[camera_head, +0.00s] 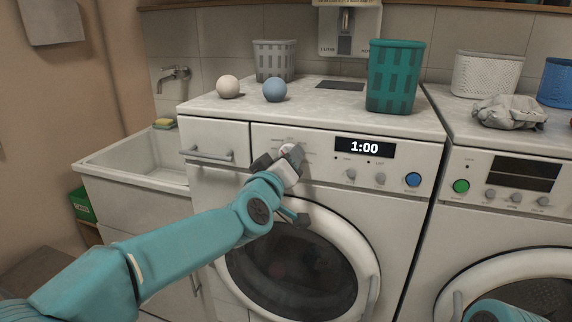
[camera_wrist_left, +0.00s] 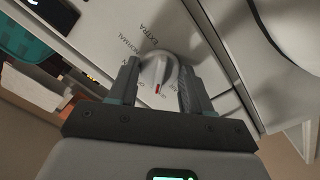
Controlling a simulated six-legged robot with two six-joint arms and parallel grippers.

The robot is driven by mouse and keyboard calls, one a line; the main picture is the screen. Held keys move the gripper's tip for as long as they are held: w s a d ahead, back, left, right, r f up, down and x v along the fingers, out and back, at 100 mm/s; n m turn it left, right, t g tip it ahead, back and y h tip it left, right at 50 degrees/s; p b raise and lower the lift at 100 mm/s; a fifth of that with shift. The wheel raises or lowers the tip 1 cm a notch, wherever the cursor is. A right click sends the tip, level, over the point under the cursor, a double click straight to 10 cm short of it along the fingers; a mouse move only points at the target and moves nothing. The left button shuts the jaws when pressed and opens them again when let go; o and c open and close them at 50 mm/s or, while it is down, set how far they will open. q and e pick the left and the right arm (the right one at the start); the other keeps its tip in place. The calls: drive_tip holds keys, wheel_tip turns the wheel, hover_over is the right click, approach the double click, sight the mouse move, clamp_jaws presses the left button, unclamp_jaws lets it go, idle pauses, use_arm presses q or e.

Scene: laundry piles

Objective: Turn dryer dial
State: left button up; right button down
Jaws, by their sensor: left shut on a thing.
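The dryer (camera_head: 400,204) is the white machine in the middle of the head view, with a display (camera_head: 364,148) reading 1:00. Its dial (camera_head: 287,148) is on the left of the panel, mostly covered by my left gripper (camera_head: 277,160). In the left wrist view the round pale dial (camera_wrist_left: 156,68) sits between the two fingers of my left gripper (camera_wrist_left: 157,80), which is shut on it. A red mark on the dial points down toward the gripper's palm. The labels EXTRA and NORMAL show around it; others are partly hidden. My right gripper is out of view.
A teal basket (camera_head: 394,77), a blue ball (camera_head: 274,90) and a white ball (camera_head: 228,86) stand on the dryer. A drawer handle (camera_head: 206,154) is left of the dial. The round door (camera_head: 352,222) is below. A second machine (camera_head: 485,225) stands right, a sink (camera_head: 140,158) left.

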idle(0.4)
use_arm(q)
drive_tip(key=o, duration=1)
drive_tip(key=b+v, duration=0.1)
drive_tip(key=v, duration=1.5)
drive_tip(key=shift+s, duration=0.25)
